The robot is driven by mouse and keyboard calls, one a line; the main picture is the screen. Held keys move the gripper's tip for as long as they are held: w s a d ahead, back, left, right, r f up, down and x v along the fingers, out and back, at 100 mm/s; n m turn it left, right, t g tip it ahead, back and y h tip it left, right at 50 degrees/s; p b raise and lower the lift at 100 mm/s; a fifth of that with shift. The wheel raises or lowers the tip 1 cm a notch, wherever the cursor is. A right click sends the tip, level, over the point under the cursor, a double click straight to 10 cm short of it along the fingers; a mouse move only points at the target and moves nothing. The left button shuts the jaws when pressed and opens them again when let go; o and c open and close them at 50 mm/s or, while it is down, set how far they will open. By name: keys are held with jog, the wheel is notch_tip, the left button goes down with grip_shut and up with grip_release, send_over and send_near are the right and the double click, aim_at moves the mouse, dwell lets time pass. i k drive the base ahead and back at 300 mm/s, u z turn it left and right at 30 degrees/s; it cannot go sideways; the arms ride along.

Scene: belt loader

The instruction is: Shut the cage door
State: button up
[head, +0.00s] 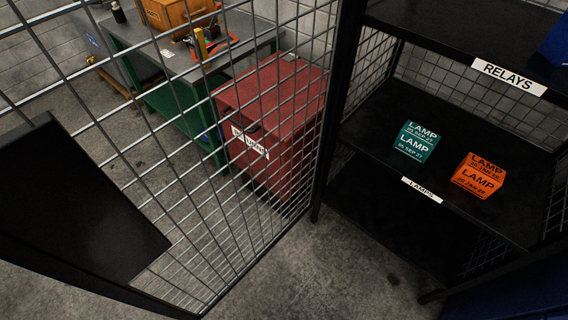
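The cage door, a wire mesh panel (190,150) in a dark frame, fills the left and middle of the head view. It stands swung open at an angle, its right edge by the dark upright post (342,100) of the shelving. A broad flat black plate (75,210) shows at its lower left; I cannot tell how it is fixed. The door's lower rail (95,287) runs along the bottom left. No latch or handle can be made out. My gripper is not in view.
Right of the post, black shelves hold a teal lamp box (415,143) and an orange lamp box (480,176). Behind the mesh stand a red cabinet (290,150) and a green workbench (180,110). Bare concrete floor (330,270) shows at bottom centre. Something blue (520,295) is at bottom right.

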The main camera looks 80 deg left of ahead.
aim_at(63, 218)
jog(key=z, duration=0.35)
jog(key=k, duration=2.55)
jog(key=u, duration=1)
jog(key=k, duration=0.6)
jog(key=u, duration=0.55)
jog(key=i, duration=0.4)
jog(key=z, duration=0.05)
